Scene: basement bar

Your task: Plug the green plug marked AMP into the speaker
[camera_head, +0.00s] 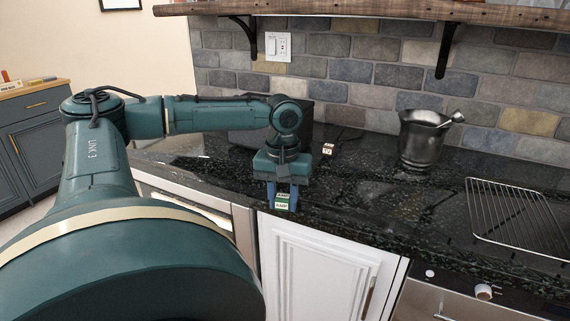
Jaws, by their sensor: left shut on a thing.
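My left gripper (283,205) points down at the front edge of the dark counter. It is shut on the green plug (282,196), whose white label faces me; the label's print is too small to read surely. A dark box that looks like the speaker (305,113) stands on the counter behind my left arm. My wrist and forearm hide much of it, and its socket cannot be made out. The plug is in front of the box and apart from it. My right gripper is not in view.
A small dark item with a white tag (327,149) lies right of the box. A metal bucket (421,145) with a scoop stands further right, and a wire rack (520,215) lies at the far right. The counter (365,190) between is clear. A wooden shelf (370,9) hangs above.

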